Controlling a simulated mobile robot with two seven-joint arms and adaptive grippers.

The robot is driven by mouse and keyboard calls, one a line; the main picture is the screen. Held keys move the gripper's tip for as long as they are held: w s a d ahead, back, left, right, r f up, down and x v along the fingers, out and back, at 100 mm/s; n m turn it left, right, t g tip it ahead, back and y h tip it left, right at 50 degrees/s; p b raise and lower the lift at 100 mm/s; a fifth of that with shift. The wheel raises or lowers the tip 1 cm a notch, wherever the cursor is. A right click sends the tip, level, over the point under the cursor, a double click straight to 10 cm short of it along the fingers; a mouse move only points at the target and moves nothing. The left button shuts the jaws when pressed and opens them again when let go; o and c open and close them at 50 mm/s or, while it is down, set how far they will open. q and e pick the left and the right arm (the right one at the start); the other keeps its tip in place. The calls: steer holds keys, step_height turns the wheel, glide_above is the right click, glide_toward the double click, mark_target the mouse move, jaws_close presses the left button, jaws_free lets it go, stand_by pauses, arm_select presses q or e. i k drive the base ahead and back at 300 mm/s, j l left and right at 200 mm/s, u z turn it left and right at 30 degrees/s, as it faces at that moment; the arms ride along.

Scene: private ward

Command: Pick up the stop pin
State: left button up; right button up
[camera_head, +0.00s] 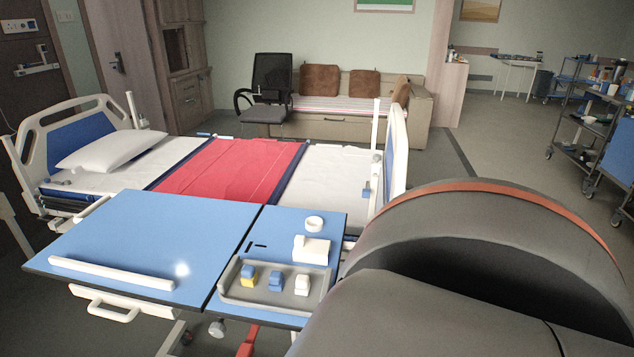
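I cannot tell for sure which item is the stop pin. A grey tray (236,296) sits at the front of the overbed table's right section (282,218). In it stand a blue-and-yellow piece (248,277), a blue piece (275,281) and a white piece (302,285), side by side and apart. Behind the tray are a white block with a raised part (315,250) and a white ring (314,223). Small black marks or pieces (256,245) show on the blue top to their left. Neither gripper is in view.
The table's larger left section (150,230) is mostly clear, with a white rail (110,273) along its front. A bed with a red sheet (230,168) stands behind. My own dark arm link fills the lower right. A cart (590,120) stands far right.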

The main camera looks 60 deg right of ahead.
mark_target(248, 271)
steer(key=l+z, duration=0.1)
steer(key=z, duration=1.3)
